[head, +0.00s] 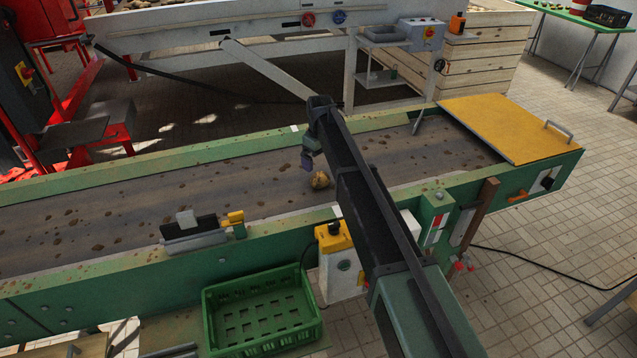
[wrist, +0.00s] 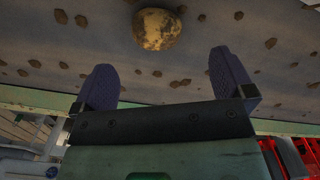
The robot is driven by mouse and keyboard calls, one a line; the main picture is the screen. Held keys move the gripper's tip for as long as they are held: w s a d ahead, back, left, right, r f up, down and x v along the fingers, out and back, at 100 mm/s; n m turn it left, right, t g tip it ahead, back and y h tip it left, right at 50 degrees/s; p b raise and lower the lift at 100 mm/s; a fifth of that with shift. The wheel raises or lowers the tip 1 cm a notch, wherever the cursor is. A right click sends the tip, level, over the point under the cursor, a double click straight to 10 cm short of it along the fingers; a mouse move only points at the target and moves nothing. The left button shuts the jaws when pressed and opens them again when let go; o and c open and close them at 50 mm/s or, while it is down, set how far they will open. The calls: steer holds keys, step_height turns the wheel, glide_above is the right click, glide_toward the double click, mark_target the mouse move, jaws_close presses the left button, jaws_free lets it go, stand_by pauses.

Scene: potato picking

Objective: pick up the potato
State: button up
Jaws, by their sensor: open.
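The potato (head: 320,180) is a yellow-brown lump with darker patches, lying on the dirty grey conveyor belt (head: 230,190) in the head view. In the wrist view the potato (wrist: 157,29) is at the top, beyond the fingertips and roughly between their lines. My gripper (wrist: 160,75) is open with two dark purple padded fingers, and nothing is between them. In the head view my gripper (head: 307,158) is at the end of my arm, just left of and above the potato. One finger is mostly hidden there.
Green side rails (head: 110,255) edge the belt, which carries scattered dirt clods. A yellow cover (head: 510,128) spans its right end. A small dark device (head: 195,232) sits on the near rail. An empty green crate (head: 262,310) stands below.

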mark_target(320, 175)
step_height(320, 175, down, 4)
steer(key=b, duration=0.3)
steer(key=shift+f, duration=0.25)
steer(key=f+b, duration=0.5)
steer(key=shift+w+f, duration=0.2)
steer(key=shift+w, duration=0.2)
steer(key=shift+r, duration=0.25)
steer(key=shift+c, duration=0.3)
steer(key=c, duration=0.9)
